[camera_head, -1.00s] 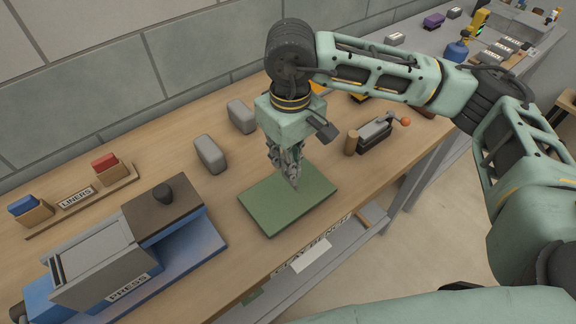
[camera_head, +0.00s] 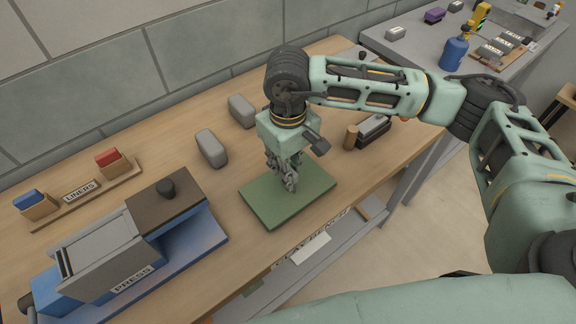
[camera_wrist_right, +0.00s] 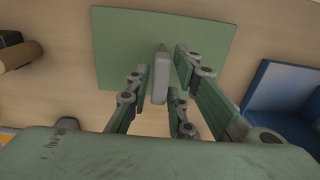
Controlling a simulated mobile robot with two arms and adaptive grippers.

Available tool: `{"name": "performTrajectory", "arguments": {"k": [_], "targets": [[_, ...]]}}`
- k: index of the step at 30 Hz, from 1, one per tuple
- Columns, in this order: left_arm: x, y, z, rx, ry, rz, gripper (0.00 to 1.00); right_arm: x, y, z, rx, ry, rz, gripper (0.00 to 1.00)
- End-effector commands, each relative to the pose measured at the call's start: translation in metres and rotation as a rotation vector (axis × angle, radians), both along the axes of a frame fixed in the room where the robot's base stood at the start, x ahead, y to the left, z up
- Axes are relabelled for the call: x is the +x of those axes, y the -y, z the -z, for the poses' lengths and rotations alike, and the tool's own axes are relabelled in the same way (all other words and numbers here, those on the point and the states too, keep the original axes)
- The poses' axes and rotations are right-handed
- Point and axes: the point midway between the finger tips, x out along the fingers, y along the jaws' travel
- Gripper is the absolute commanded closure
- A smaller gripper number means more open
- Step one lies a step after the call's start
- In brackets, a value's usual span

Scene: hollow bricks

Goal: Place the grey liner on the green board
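The green board (camera_head: 262,208) lies flat on the wooden bench. It fills the upper part of the right wrist view (camera_wrist_right: 117,38). My right gripper (camera_head: 284,184) points down over the middle of the board. In the right wrist view, the grey liner (camera_wrist_right: 160,84), a narrow grey piece, sits between the right gripper's fingers (camera_wrist_right: 162,60). Gaps show on both sides of it, so the fingers stand apart around it. The fingers hide the liner in the head view, and I cannot tell whether it touches the board. My left gripper is not in view.
A blue press (camera_head: 185,240) stands left of the board. Two grey blocks (camera_head: 211,149) (camera_head: 241,111) lie behind it. A rack labelled LINERS (camera_head: 80,193) holds blue and red pieces at the far left. A dark tool (camera_head: 373,131) and a wooden cylinder (camera_head: 351,137) stand to the right.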

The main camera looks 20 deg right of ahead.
Motion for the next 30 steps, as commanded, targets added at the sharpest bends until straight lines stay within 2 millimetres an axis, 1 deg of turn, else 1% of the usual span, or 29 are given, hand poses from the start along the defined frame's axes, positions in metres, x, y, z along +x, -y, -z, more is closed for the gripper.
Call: {"name": "performTrajectory", "arguments": {"k": [1,3,11,15,16,17,20,27,30], "targets": [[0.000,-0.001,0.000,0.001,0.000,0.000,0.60,0.000,0.000,0.000,0.000,0.000,0.000,0.72],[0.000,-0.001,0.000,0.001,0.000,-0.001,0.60,0.000,0.000,0.000,0.000,0.000,0.000,0.67],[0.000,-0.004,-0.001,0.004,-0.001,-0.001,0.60,0.000,0.000,-0.001,0.000,0.000,0.000,0.67],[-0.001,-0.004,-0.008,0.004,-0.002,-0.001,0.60,0.000,0.000,-0.006,0.000,0.000,0.000,0.67],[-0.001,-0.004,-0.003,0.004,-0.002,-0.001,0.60,0.001,0.000,-0.007,0.001,0.003,0.000,0.67],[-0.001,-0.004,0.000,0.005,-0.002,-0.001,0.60,0.001,0.000,-0.011,0.002,0.003,0.000,0.67],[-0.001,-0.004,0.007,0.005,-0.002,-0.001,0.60,0.001,-0.001,-0.029,0.002,0.007,-0.001,0.67],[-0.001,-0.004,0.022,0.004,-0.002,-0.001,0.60,0.001,-0.001,-0.083,0.001,0.006,-0.001,0.67],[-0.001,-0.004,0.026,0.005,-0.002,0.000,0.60,0.000,-0.001,-0.100,0.001,0.004,-0.001,0.67]]}}
